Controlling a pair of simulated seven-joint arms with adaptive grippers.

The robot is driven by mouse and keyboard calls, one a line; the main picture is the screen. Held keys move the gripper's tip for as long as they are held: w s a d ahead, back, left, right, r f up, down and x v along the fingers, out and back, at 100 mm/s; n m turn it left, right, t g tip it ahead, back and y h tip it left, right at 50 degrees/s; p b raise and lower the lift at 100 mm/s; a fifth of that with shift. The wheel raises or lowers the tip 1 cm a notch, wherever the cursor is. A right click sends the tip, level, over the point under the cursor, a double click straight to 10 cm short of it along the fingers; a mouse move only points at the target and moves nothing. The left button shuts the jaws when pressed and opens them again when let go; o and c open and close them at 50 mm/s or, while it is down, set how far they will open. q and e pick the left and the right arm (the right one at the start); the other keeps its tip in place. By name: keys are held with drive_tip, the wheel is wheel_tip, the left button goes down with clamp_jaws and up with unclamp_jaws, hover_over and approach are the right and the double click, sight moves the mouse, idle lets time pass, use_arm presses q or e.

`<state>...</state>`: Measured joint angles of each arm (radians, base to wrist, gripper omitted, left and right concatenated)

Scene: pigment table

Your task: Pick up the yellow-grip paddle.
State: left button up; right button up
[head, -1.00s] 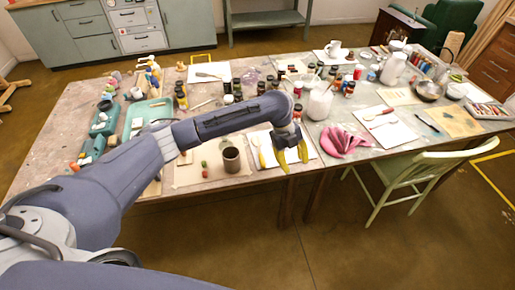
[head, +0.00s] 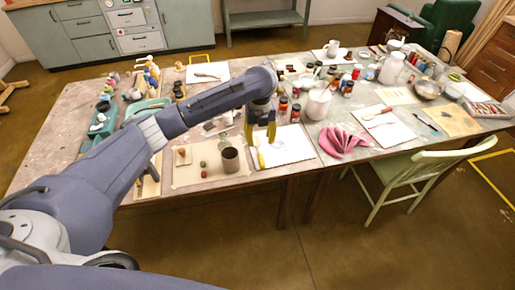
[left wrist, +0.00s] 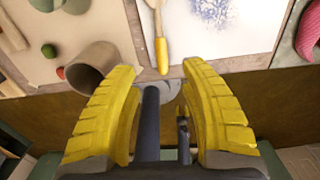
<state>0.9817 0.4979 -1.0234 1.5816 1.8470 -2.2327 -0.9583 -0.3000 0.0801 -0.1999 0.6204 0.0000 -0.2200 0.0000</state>
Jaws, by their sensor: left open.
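In the head view my arm and fingers hide part of the paddle. My right gripper is not in view.
A pink cloth (head: 343,142) and jars (head: 318,103) are to the right. A green chair (head: 415,178) stands in front.

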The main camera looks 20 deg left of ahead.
sight(260, 156)
use_arm(q)
drive_tip(key=shift+d+f, duration=0.1)
drive_tip(key=shift+f, duration=5.2)
clamp_jaws()
